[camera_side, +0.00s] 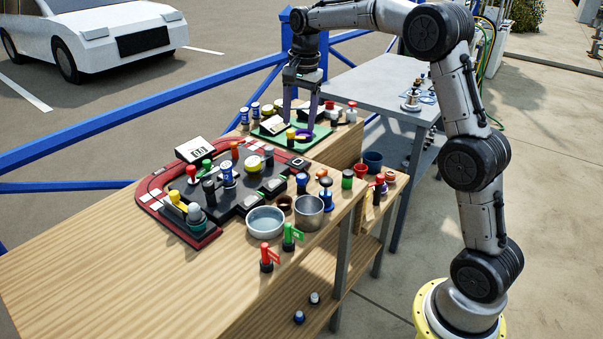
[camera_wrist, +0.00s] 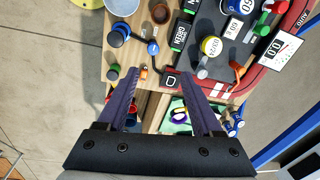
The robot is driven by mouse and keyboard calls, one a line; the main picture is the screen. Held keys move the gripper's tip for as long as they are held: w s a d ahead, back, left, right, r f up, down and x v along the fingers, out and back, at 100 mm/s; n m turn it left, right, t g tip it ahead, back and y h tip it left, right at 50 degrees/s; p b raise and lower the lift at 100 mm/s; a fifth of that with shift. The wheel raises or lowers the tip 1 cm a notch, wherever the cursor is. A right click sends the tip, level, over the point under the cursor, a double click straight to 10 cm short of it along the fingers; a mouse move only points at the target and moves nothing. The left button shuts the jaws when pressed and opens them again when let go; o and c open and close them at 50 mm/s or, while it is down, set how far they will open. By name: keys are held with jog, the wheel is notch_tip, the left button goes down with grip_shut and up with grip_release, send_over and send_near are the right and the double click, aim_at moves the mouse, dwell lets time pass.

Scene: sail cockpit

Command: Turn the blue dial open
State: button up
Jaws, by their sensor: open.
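Several blue parts show, and I cannot tell for sure which is the blue dial. A round blue knob with a dark top (camera_wrist: 120,34) stands near the counter edge in the wrist view; a blue-based knob (camera_side: 326,200) stands right of the metal pot in the side view. A blue and white knob (camera_side: 227,175) stands on the dark panel. My gripper (camera_side: 300,122) points down over the green board (camera_side: 273,138), its purple fingers apart. The wrist view also shows my gripper (camera_wrist: 158,80), with nothing clearly held between its fingers.
The dark red-rimmed panel (camera_side: 180,228) carries crowded knobs and levers. A pale bowl (camera_side: 265,222) and a metal pot (camera_side: 309,211) stand in front of it. A purple ring (camera_side: 304,135) lies on the green board. The wooden counter's left front (camera_side: 100,270) is clear.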

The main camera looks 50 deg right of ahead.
send_near(301, 176)
jog(key=shift+g, duration=0.4)
jog(key=f, duration=0.8)
jog(key=shift+w+d+f, duration=0.1)
jog(key=shift+w+f, duration=0.3)
jog(key=shift+c, duration=0.2)
grip_shut()
